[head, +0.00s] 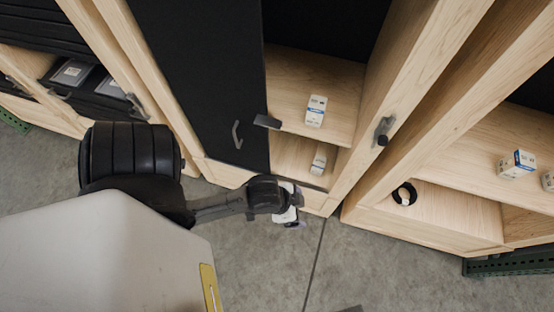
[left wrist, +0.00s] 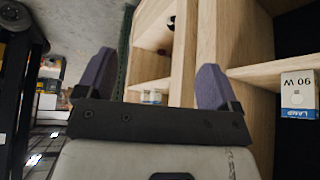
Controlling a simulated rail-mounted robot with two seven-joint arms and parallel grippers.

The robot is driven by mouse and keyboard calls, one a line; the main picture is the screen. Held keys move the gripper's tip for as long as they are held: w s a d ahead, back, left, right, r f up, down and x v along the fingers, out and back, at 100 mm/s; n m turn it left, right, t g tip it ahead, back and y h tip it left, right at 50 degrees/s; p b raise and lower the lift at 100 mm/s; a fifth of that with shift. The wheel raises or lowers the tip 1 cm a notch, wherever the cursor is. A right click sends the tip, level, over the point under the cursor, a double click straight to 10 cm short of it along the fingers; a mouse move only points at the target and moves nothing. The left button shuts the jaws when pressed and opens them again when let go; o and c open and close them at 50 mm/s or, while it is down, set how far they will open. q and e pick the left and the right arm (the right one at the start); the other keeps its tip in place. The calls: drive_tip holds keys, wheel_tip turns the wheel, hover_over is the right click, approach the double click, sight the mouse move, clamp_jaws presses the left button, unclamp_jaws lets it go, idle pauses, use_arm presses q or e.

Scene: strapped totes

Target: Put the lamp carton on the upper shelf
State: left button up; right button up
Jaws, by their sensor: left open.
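In the head view, one small white carton (head: 316,111) stands on the upper shelf (head: 285,85) of the middle cabinet. Another white carton with a blue mark (head: 319,160) is on the lower shelf (head: 288,160). My left gripper (head: 290,205) is in front of the cabinet's lower edge, apart from both cartons. In the left wrist view, its fingers (left wrist: 153,80) are spread with nothing held between them. A lamp carton (left wrist: 297,95) marked "LAMP" and "90 W" shows at the right, outside the fingers; I cannot tell which head-view carton it is. My right gripper is not in view.
A black door panel (head: 215,80) with a handle borders the cabinet opening on the left. A wooden upright with a dark handle (head: 383,130) borders it on the right. The right-hand unit holds a blue-and-white carton (head: 516,164) and a black ring (head: 404,193). Grey floor is clear in front.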

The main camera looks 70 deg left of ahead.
use_arm(q)
drive_tip(key=s, duration=0.1)
drive_tip(key=s+f+g, duration=0.1)
drive_tip(key=s, duration=0.1)
drive_tip(key=s+g+y, duration=0.1)
drive_tip(key=s, duration=0.1)
drive_tip(key=shift+s+f+n, duration=0.15)
drive_tip(key=shift+s+n, duration=0.1)
drive_tip(key=shift+n, duration=0.05)
